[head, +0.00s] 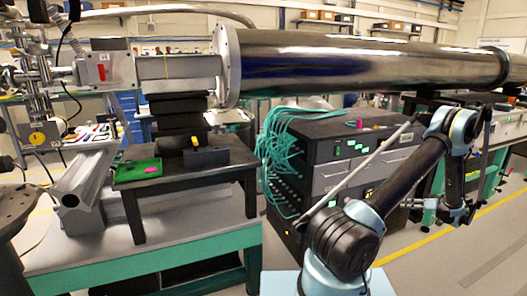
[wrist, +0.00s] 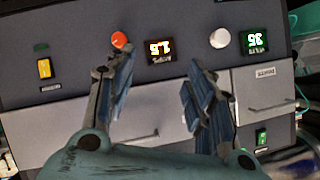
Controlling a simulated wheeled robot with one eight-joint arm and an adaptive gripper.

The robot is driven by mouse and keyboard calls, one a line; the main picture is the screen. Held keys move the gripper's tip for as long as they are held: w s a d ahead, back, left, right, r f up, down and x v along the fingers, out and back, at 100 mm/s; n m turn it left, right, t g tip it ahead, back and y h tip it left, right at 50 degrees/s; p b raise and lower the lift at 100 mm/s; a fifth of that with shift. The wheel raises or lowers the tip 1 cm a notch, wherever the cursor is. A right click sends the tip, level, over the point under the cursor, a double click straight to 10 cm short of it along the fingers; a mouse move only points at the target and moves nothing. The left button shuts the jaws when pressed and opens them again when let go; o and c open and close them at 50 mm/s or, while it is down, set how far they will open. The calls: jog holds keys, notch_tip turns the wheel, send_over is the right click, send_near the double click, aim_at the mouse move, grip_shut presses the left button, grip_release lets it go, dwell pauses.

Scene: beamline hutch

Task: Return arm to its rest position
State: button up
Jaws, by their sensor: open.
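My arm (head: 405,175) rises from the lower right of the head view and bends at an upper joint, with its end hanging down at the right. My gripper (head: 455,214) is small there and partly hidden by my own links. In the wrist view my gripper (wrist: 157,68) is open, its two blue-padded fingers apart with nothing between them. Behind the fingers is an equipment panel with an orange knob (wrist: 119,40), a white knob (wrist: 220,38) and lit displays (wrist: 159,50). I see no contact with the panel.
A dark equipment cabinet (head: 325,150) with teal cables (head: 278,150) stands left of my arm. A large metal beam pipe (head: 360,65) runs above it. A small black table (head: 125,175) holds a green tray (head: 137,171). Open floor with a yellow line (head: 480,228) lies at the right.

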jog(key=w+a+r+g, duration=0.2)
jog(key=w+a+r, duration=0.1)
jog(key=a+r, duration=0.45)
jog(key=w+a+r+g, duration=0.1)
jog(key=w+a+r, duration=0.1)
jog(key=a+r, duration=0.6)
jog(key=s+a+r+g, duration=0.1)
jog(key=s+a+r, duration=0.15)
jog(key=a, duration=0.45)
jog(key=s+a+r+m+g+h, duration=0.1)
jog(key=s+a+r, duration=0.1)
jog(key=a+r, duration=0.35)
jog(key=s+a+r+g, duration=0.1)
jog(key=s+a+r, duration=0.1)
jog(key=a, duration=0.6)
jog(key=s+a+r+g+h, duration=0.2)
jog(key=s+a+r+h, duration=0.1)
jog(key=s+a, duration=1.2)
jog(key=s+a+f+h, duration=0.1)
jog(key=s+f, duration=0.3)
jog(key=s, duration=0.5)
jog(key=s+a+f+h, duration=0.2)
jog(key=s+f, duration=0.2)
jog(key=s, duration=0.5)
jog(key=shift+s+a+g, duration=0.3)
jog(key=shift+s, duration=0.1)
